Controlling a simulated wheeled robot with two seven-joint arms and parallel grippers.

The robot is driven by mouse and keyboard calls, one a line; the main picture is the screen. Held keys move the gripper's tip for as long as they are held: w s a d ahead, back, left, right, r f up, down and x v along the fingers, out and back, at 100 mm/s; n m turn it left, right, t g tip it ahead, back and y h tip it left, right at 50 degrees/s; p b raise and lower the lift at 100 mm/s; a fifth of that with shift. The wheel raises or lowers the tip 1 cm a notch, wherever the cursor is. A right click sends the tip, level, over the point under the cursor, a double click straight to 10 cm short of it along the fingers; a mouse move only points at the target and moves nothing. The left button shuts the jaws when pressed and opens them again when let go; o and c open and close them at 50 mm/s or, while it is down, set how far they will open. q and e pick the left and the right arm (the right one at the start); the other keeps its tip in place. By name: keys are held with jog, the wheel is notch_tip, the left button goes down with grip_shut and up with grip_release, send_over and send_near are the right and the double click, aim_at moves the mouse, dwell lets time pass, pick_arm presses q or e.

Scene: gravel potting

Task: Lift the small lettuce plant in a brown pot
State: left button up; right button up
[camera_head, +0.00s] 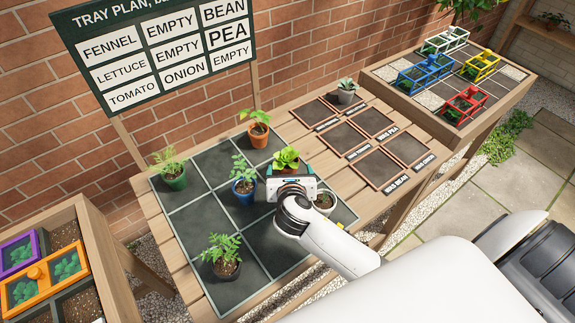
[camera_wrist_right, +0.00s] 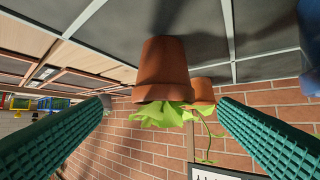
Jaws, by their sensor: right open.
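The small lettuce plant (camera_head: 286,158) has bright green leaves and stands on the dark tray grid (camera_head: 270,240). My right gripper (camera_head: 288,184) is right in front of it and hides most of its pot in the head view. In the right wrist view, which is upside down, the brown pot (camera_wrist_right: 162,72) and its leaves (camera_wrist_right: 158,115) appear upright on the tray, centred between the green fingers. My right gripper's fingers (camera_wrist_right: 163,106) are spread apart with gaps on both sides of the pot. My left gripper is not in view.
Close by are a blue-potted plant (camera_head: 243,187), an orange-potted seedling (camera_head: 259,139) and a white pot (camera_head: 325,201). A green-potted plant (camera_head: 172,178) and a black-potted plant (camera_head: 222,265) stand further off. A tray plan board (camera_head: 160,45) stands behind. Empty brown-framed squares (camera_head: 343,139) lie to the right.

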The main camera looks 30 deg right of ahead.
aim_at(288, 164)
jog(key=shift+w+d+f, duration=0.25)
jog(key=shift+w+d, duration=0.05)
jog(key=shift+w, duration=0.3)
jog(key=x, duration=0.4)
jog(key=shift+w+a+f, duration=0.1)
jog(key=shift+w, duration=0.25)
jog(key=c, duration=0.6)
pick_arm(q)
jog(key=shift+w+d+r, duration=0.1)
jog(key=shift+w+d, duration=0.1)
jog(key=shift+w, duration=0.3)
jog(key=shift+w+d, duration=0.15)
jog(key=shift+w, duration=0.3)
pick_arm(e)
jog(key=c, duration=0.5)
